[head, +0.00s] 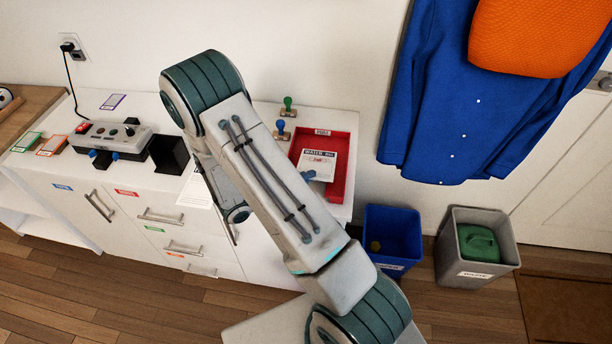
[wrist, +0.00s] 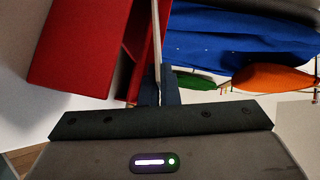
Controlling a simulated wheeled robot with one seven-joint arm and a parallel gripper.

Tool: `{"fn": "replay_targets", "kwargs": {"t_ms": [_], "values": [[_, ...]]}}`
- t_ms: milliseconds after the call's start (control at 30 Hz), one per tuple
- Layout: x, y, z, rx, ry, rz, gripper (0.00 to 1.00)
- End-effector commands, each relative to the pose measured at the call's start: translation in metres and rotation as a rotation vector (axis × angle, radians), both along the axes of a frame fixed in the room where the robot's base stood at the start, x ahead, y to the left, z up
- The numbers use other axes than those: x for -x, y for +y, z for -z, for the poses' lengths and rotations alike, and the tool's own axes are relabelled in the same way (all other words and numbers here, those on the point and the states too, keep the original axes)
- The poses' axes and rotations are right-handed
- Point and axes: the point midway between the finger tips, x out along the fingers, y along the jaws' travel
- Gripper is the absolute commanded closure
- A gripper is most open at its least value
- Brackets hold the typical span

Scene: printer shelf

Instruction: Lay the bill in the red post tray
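The water bill (head: 317,163), a white sheet with a dark heading and a red mark, shows in the head view in front of the red post tray (head: 342,152). The tray sits at the right end of the white counter. My gripper (head: 310,175) is mostly hidden behind my arm; a blue fingertip shows at the bill's lower edge. In the wrist view my gripper (wrist: 160,88) is shut on the bill (wrist: 157,45), seen edge-on as a thin pale strip. The red tray (wrist: 75,45) is close by on the left there. I cannot tell whether the bill touches it.
A green-handled stamp (head: 288,106) and a blue-handled stamp (head: 281,130) stand left of the tray. A grey device (head: 112,136) and black box (head: 168,153) are further left. A blue bin (head: 392,235) and grey waste bin (head: 477,245) stand on the floor. A blue coat (head: 455,110) hangs right.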

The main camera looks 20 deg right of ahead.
Motion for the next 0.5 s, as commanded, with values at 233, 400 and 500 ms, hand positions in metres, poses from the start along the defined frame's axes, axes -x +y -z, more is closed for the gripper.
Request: {"fn": "replay_targets", "kwargs": {"t_ms": [233, 400, 500], "values": [[-0.0002, -0.0001, 0.0003, -0.001, 0.0, 0.0, 1.0], [-0.0002, 0.0, 0.0002, -0.001, 0.0, 0.0, 0.73], [-0.0002, 0.0, 0.0002, -0.001, 0.0, 0.0, 0.73]]}}
